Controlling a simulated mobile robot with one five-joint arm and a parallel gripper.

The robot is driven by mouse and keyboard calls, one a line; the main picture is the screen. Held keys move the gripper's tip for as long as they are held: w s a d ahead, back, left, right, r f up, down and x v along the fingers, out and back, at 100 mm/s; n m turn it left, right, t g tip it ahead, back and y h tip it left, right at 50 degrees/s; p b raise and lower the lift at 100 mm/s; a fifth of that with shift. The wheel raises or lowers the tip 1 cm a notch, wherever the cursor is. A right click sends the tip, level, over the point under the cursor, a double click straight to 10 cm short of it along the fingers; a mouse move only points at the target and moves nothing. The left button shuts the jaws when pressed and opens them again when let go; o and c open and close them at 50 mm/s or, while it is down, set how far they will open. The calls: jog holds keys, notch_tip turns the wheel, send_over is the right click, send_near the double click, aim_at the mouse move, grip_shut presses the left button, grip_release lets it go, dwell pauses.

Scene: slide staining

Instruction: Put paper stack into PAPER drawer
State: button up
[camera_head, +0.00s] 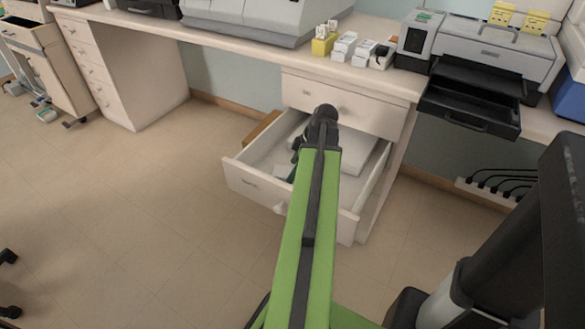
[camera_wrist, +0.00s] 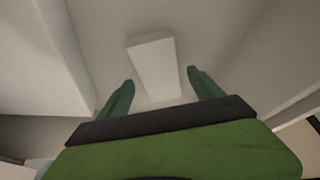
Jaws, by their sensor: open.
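An open white drawer (camera_head: 255,183) sticks out below the desk; I cannot read any label on it. A flat white stack that looks like paper (camera_head: 368,158) lies in its right part, partly hidden by my arm. My gripper (camera_head: 290,173) is over the inside of this drawer, mostly hidden by the arm. In the wrist view my gripper (camera_wrist: 161,78) is open, with its two green fingers apart and nothing held. A small white block (camera_wrist: 155,65) lies on the pale surface just beyond and between the fingertips. I cannot tell whether they touch it.
A closed drawer (camera_head: 340,107) sits above the open one. The desk top (camera_head: 240,45) carries machines, small boxes and a printer (camera_head: 495,55) with its black tray out. A pale wall-like shape (camera_wrist: 35,60) stands left in the wrist view.

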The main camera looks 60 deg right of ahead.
jog(key=p+v, duration=0.9)
jog(key=v, duration=0.2)
jog(key=shift+a, duration=0.1)
